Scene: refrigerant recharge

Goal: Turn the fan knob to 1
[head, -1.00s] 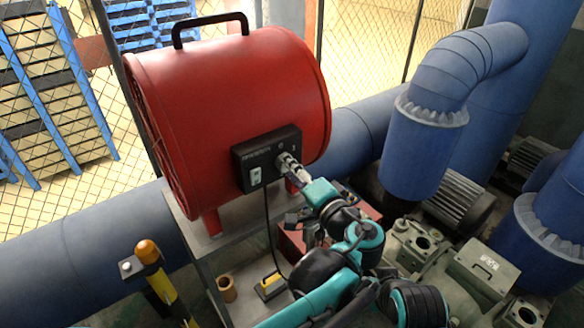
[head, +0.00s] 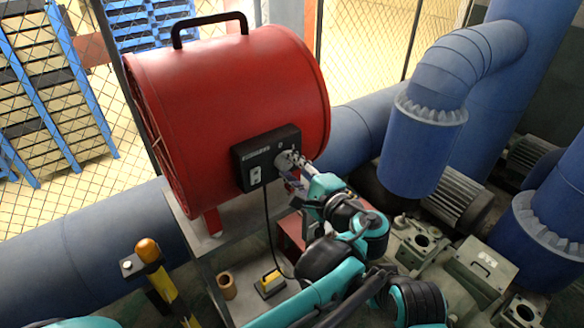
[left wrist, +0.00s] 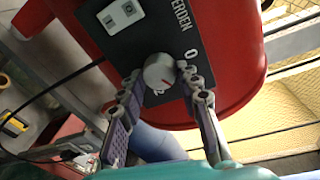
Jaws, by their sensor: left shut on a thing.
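The red drum-shaped fan (head: 235,95) stands on a metal stand and carries a black control panel (head: 240,155) on its side. The round grey fan knob (left wrist: 158,72) sits on the panel, also seen in the left wrist view (left wrist: 125,45). A short red mark shows on the knob face. A printed 0 (left wrist: 190,53) lies to its right, and another marking below it is partly hidden. My left gripper (head: 290,161) is shut on the knob, with one finger on each side of it. My right gripper is not in view.
A white rocker switch (head: 255,176) is on the panel, and a black cable (head: 267,225) hangs below it. Blue pipes (head: 425,150) and motors stand to the right. A yellow-and-black post (head: 160,285) stands at the lower left.

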